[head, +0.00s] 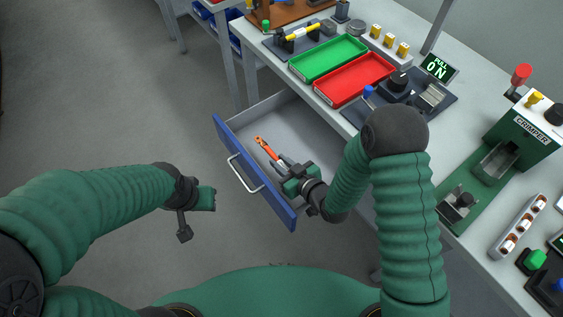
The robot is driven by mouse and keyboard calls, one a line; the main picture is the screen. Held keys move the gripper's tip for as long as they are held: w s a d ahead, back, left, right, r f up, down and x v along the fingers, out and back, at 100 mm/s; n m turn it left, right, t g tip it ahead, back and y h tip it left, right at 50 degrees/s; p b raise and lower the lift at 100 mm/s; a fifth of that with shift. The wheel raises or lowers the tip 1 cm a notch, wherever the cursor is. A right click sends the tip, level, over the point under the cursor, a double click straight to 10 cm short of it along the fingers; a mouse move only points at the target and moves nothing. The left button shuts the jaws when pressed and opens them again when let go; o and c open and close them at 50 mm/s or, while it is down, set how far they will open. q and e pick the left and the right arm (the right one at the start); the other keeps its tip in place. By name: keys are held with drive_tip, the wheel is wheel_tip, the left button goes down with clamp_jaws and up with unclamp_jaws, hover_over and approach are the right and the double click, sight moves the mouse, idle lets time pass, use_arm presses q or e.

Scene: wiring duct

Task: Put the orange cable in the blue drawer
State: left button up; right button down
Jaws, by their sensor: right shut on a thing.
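The blue drawer (238,165) is pulled out below the table, with its blue front and pale handle facing me. Its grey inside shows. The orange cable (265,147) is over the inside of the drawer, its orange end pointing up and left. My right gripper (280,166) reaches over the drawer and is shut on the cable's near end, which its fingers partly hide. I cannot tell whether the cable touches the drawer floor. My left gripper (197,216) is open and empty over the floor, left of the drawer.
The table above the drawer holds a green tray (328,58), a red tray (353,80) and a crimper (515,145) at the right. A lit sign (439,68) stands behind the red tray. The floor left of the drawer is clear.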

drive_tip(key=shift+a+r, duration=0.1)
drive_tip(key=shift+a, duration=0.05)
drive_tip(key=shift+s, duration=0.1)
drive_tip(key=shift+f+b, duration=0.55)
drive_tip(key=shift+f, duration=0.1)
drive_tip(key=c, duration=1.3)
unclamp_jaws()
drive_tip(key=shift+r, duration=0.1)
